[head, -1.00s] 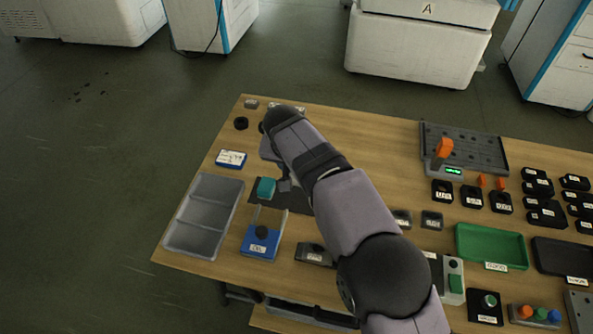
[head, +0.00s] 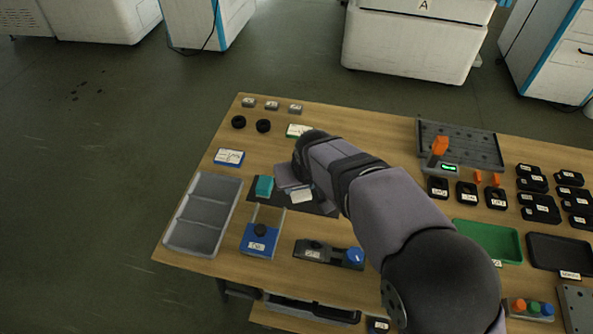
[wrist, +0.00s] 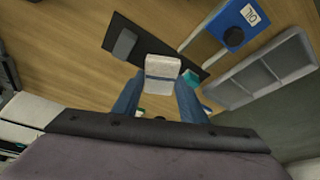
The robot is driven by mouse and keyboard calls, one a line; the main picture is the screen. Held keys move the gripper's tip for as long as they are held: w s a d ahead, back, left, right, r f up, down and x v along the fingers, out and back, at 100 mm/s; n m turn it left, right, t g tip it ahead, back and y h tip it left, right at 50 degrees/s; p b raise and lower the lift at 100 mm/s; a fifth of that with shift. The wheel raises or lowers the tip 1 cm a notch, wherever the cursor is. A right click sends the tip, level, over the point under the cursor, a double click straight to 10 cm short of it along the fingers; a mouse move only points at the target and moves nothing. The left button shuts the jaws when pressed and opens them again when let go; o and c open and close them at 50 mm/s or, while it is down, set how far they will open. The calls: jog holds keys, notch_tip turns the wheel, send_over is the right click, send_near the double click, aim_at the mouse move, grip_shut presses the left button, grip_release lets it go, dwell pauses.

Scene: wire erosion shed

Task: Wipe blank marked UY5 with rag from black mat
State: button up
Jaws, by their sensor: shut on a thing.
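My gripper (head: 296,188) is low over the black mat (head: 276,202) at the table's left side. In the wrist view its blue fingers (wrist: 161,88) are shut on a cream-white folded rag (wrist: 162,67), which also shows in the head view (head: 302,196). A teal block (head: 264,187) stands at the mat's left end, beside the gripper. A grey block (wrist: 123,43) lies on the mat in the wrist view. Small grey blanks (head: 272,105) stand in a row at the back left; their marks are too small to read, so I cannot tell which is UY5.
A grey divided tray (head: 204,213) and a blue oil container (head: 259,240) stand left and in front of the mat. A dark fixture with a blue knob (head: 355,257) is nearer. Black rings (head: 239,122) and a blue-edged card (head: 229,157) lie behind. My arm covers the table's middle.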

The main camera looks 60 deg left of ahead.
jog(key=shift+s+d+r+n+g+h+p, duration=0.75)
jog(key=shift+s+d+n+g+p, duration=1.3)
jog(key=shift+d+n, duration=4.45)
jog(key=shift+g, duration=0.25)
jog(key=shift+s+f+b, duration=0.2)
jog(key=shift+f+b, duration=0.85)
jog(key=shift+f, duration=0.45)
jog(key=shift+s+f+b, duration=0.15)
jog(key=shift+f+b, duration=0.9)
jog(key=shift+f, duration=0.45)
notch_tip(320, 180, down, 2)
jog(key=shift+d+b, duration=0.1)
jog(key=shift+b, duration=0.3)
jog(key=shift+w+a+r+p, duration=0.1)
jog(key=shift+w+a+p, duration=0.45)
jog(key=shift+p, duration=0.2)
jog(key=shift+c, duration=0.4)
jog(key=shift+w+a+p, duration=0.65)
jog(key=shift+w+a, duration=0.15)
jog(key=shift+w+a+r+p, duration=0.1)
jog(key=shift+r+p, duration=0.05)
jog(key=shift+p, duration=0.25)
jog(key=shift+f, duration=0.3)
jog(key=s+d+b, duration=0.3)
notch_tip(320, 180, up, 8)
jog(key=p, duration=0.4)
jog(key=shift+r, duration=0.15)
jog(key=shift+w+a, duration=0.1)
jog(key=shift+w, duration=0.05)
